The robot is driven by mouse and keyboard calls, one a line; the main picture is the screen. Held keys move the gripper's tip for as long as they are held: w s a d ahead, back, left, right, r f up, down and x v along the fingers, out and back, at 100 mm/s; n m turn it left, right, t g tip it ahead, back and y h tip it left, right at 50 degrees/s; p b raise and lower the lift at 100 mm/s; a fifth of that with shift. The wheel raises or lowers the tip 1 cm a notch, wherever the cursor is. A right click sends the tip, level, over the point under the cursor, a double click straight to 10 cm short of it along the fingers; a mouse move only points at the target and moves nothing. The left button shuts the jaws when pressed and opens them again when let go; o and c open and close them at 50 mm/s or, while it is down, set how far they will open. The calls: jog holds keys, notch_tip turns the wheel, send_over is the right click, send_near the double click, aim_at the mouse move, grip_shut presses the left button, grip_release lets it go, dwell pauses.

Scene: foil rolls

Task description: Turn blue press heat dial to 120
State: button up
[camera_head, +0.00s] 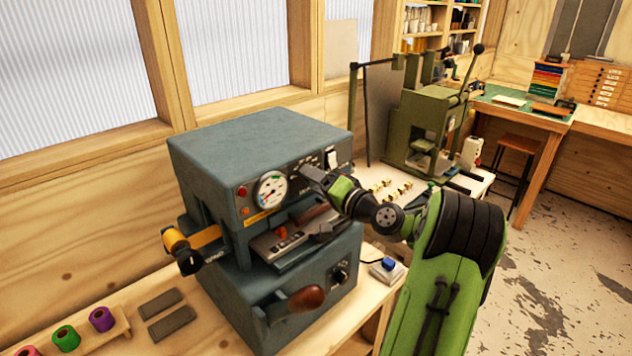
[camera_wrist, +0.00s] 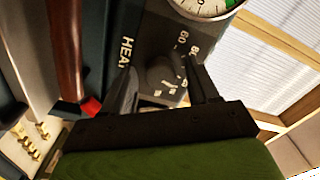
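The blue-grey press (camera_head: 260,140) stands on the wooden bench, with a round gauge (camera_head: 270,190) on its front panel. The dark heat dial (camera_wrist: 165,72) shows in the wrist view, beside printed "HEAT" lettering and numbers, of which "80" is readable. My gripper (camera_wrist: 162,65) is at the panel with one finger on each side of the dial; small gaps seem to show, but I cannot tell if either finger touches it. The dial's pointer setting is not clear.
A wooden-handled lever (camera_head: 300,300) sticks out at the press's lower front. A green press (camera_head: 425,120) stands behind to the right. Coloured foil rolls (camera_head: 66,338) sit at the lower left. A small blue-topped box (camera_head: 388,266) lies right of the press.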

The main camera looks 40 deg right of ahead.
jog(key=s+b, duration=0.2)
jog(key=s, duration=1.3)
jog(key=shift+s+d, duration=0.15)
jog(key=shift+s, duration=0.2)
